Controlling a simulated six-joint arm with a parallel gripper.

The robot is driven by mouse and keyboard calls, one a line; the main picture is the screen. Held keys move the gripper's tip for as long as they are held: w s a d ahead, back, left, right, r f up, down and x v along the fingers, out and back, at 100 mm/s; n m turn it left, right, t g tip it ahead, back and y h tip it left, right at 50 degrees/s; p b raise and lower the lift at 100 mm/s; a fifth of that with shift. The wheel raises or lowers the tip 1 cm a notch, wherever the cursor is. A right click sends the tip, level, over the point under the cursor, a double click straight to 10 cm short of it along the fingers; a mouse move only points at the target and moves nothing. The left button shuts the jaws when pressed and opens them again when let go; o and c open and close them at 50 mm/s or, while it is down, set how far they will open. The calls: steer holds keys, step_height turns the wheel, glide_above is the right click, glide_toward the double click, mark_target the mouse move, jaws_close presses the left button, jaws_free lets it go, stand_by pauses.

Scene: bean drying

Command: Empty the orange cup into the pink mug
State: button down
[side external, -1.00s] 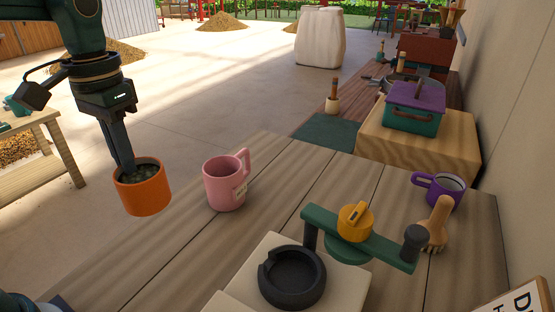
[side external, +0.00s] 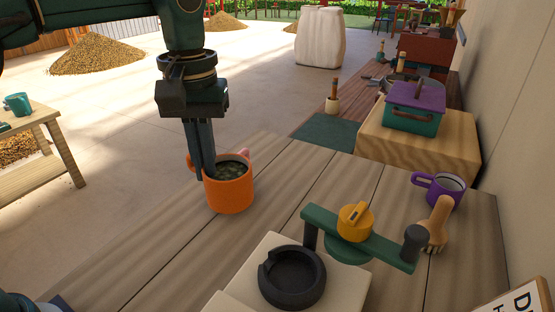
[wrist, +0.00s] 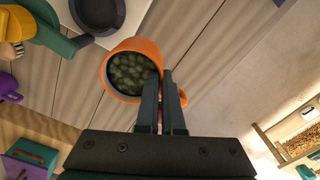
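The orange cup (side external: 230,192) hangs from my gripper (side external: 204,176), upright or nearly so, with greyish-green beans inside. My gripper is shut on the cup's handle side; part of the handle shows beyond the fingers. The wrist view also shows the orange cup (wrist: 133,46) with the beans in it, left of the fingertips of my gripper (wrist: 162,76). The pink mug (side external: 244,154) is almost wholly hidden behind the cup in the side view; only a bit of pink shows above the cup's rim. I cannot tell the gap between them.
A green-armed device with an orange knob (side external: 354,222) and a black ring (side external: 292,277) on a pale base stand at the front. A purple mug (side external: 440,189) and a brush (side external: 436,224) are at the right. Bare planks lie between the cup and these.

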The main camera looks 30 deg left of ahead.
steer(key=shift+s+d+f, duration=0.25)
steer(key=shift+d+f, duration=1.5)
steer(key=shift+d, duration=0.15)
steer(key=shift+s+d+f, duration=0.2)
steer(key=shift+d+f, duration=1.6)
steer(key=shift+d, duration=0.15)
steer(key=shift+s+d+f, duration=0.25)
steer(key=shift+d+f, duration=1.5)
steer(key=shift+d, duration=0.15)
steer(key=shift+f, duration=0.2)
steer(key=c, duration=1.1)
jaws_free()
steer(key=shift+o, duration=0.2)
